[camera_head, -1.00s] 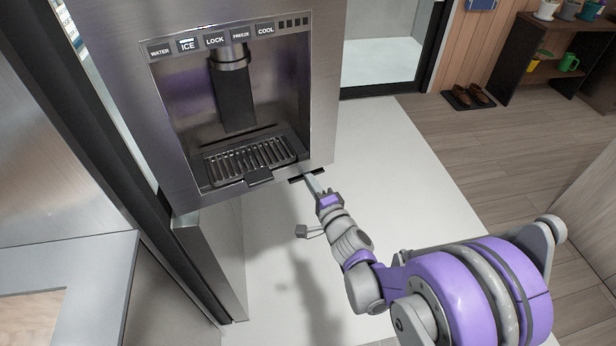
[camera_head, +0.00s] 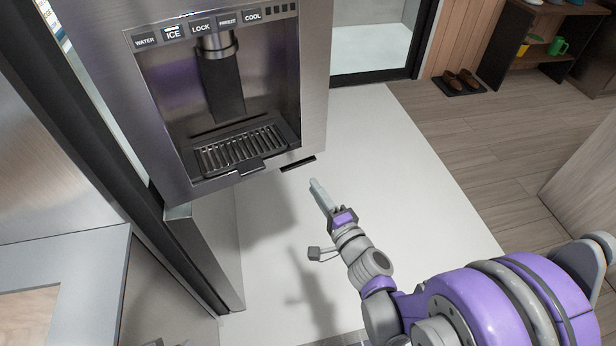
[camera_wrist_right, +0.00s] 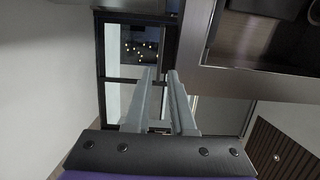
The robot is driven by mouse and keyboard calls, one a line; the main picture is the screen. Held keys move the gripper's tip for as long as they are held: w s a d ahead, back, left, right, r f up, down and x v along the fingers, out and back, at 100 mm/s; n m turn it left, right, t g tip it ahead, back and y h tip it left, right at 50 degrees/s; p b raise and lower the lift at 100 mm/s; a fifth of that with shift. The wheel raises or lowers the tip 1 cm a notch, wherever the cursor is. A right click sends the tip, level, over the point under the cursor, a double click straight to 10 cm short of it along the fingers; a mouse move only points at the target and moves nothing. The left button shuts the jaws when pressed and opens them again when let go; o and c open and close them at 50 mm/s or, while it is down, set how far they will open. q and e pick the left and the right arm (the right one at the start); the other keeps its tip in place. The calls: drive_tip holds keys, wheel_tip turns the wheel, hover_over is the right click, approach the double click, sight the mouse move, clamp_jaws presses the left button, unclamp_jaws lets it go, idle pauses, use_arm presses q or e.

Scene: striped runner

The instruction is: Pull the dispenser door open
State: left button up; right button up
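The dispenser door (camera_head: 312,90) is a steel panel at the upper left of the head view, with a recessed dispenser and a row of labelled buttons. It stands out from the cabinet, with a gap along its left side. A dark slot (camera_head: 298,164) shows at its lower right edge. My right gripper (camera_head: 316,186) is just below and right of that slot, apart from the door. In the right wrist view, its two fingers (camera_wrist_right: 161,72) have a narrow empty gap between them. My left gripper is not in view.
A drip tray (camera_head: 240,148) sits in the dispenser recess. Pale floor (camera_head: 390,180) lies clear right of the door. A steel cabinet edge (camera_head: 70,255) is at lower left. Shoes on a mat (camera_head: 460,82) and a shelf (camera_head: 530,60) are far right.

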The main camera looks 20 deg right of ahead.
drive_tip(key=shift+s, duration=0.8)
